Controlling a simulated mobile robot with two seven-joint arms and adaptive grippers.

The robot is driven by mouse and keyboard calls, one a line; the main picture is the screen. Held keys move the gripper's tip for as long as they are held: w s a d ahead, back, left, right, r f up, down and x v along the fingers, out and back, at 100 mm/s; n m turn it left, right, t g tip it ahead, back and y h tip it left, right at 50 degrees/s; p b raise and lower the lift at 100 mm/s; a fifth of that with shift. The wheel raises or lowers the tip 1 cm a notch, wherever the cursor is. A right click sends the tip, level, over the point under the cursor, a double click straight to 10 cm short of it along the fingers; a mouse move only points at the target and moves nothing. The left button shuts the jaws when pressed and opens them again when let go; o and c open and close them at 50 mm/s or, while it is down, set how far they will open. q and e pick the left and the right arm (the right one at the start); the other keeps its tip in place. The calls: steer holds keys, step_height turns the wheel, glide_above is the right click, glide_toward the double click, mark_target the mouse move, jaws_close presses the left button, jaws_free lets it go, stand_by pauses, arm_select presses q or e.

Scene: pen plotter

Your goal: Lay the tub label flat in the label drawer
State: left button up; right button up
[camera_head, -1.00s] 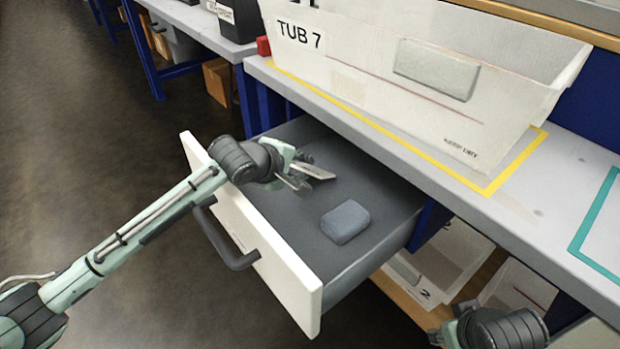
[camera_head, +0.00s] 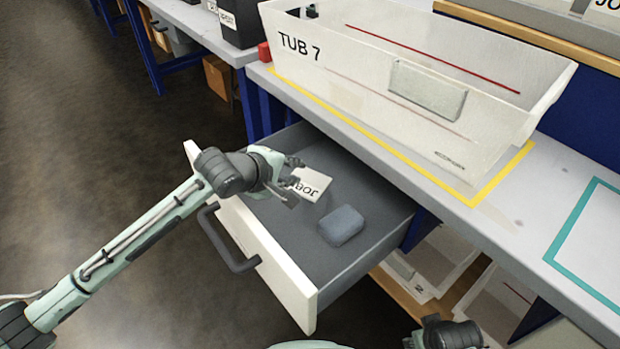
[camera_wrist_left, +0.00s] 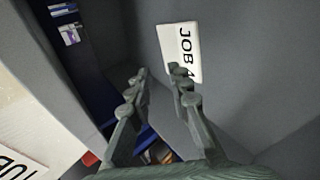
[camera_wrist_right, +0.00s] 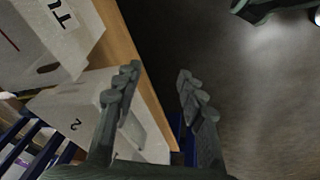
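The tub label (camera_head: 311,184), a white card with "JOB" showing, is in the open label drawer (camera_head: 362,178), towards its left part. Its printed face shows, and it looks flat or nearly so; I cannot tell if all of it touches the drawer floor. My left gripper (camera_head: 294,180) is at the label's left edge over the drawer. In the left wrist view its fingers (camera_wrist_left: 162,88) are apart, with the label (camera_wrist_left: 180,52) just beyond the tips and partly behind the right one. My right gripper (camera_wrist_right: 157,75) is open and empty, low beside the bench.
A grey-blue block (camera_head: 341,225) lies in the drawer beside the label. The TUB 7 tub (camera_head: 300,70) stands on the bench above, inside a yellow outline. The drawer front (camera_head: 290,275) with its dark handle (camera_head: 228,243) juts into the aisle. More tubs (camera_head: 428,265) sit on the shelf below.

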arm_select(q)
steer(key=shift+p+v, duration=1)
steer(key=shift+v, duration=0.35)
arm_select(e)
steer(key=s+f, duration=0.3)
steer(key=f, duration=0.4)
steer(key=shift+s+d+g, duration=0.35)
steer(key=shift+d+g, duration=0.05)
steer(key=shift+d, duration=0.05)
steer(key=shift+f, duration=0.1)
arm_select(q)
step_height(320, 180, up, 8)
steer(key=s+a, duration=0.1)
steer(key=shift+s+a, duration=0.15)
steer(key=shift+s, duration=0.25)
